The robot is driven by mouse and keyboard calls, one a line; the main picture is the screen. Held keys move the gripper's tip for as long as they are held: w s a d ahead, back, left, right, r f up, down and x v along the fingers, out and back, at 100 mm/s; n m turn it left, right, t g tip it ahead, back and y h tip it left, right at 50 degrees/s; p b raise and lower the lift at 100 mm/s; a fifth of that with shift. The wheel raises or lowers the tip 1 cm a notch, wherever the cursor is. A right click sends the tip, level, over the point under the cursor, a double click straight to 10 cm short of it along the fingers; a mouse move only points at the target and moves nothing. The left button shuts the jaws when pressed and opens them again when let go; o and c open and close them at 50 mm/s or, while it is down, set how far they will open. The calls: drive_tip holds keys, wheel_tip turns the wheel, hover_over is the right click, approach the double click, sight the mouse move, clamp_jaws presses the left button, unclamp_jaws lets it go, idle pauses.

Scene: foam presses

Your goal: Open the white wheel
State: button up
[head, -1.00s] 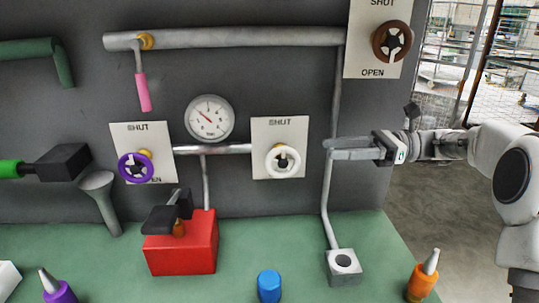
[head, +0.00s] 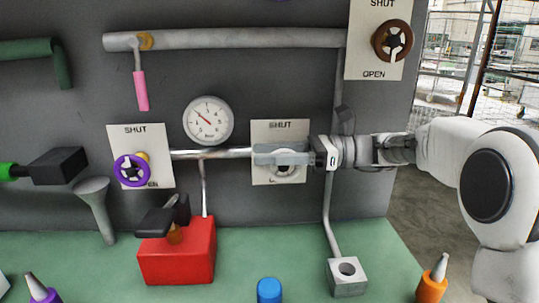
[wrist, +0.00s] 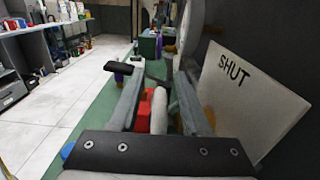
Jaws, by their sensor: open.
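The white wheel (head: 284,176) sits on a pale plate (head: 263,133) marked SHUT at the top. Its upper part is hidden behind my gripper's fingers. My gripper (head: 258,155) is open and reaches in from the right, its fingers level across the front of the wheel. In the wrist view, my gripper (wrist: 157,76) has its two fingers spread, with a pale rounded shape between them that looks like the wheel seen edge-on. I cannot tell whether a finger touches it. The plate (wrist: 245,98) fills the right side there.
A purple wheel (head: 119,170) and a gauge (head: 208,120) are to the left. A brown wheel (head: 408,41) is at upper right. Below stand a red box (head: 177,253), a blue cap (head: 269,289) and a grey block (head: 346,282). A grey pipe (head: 329,213) runs down beside the plate.

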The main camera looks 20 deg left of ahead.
clamp_jaws()
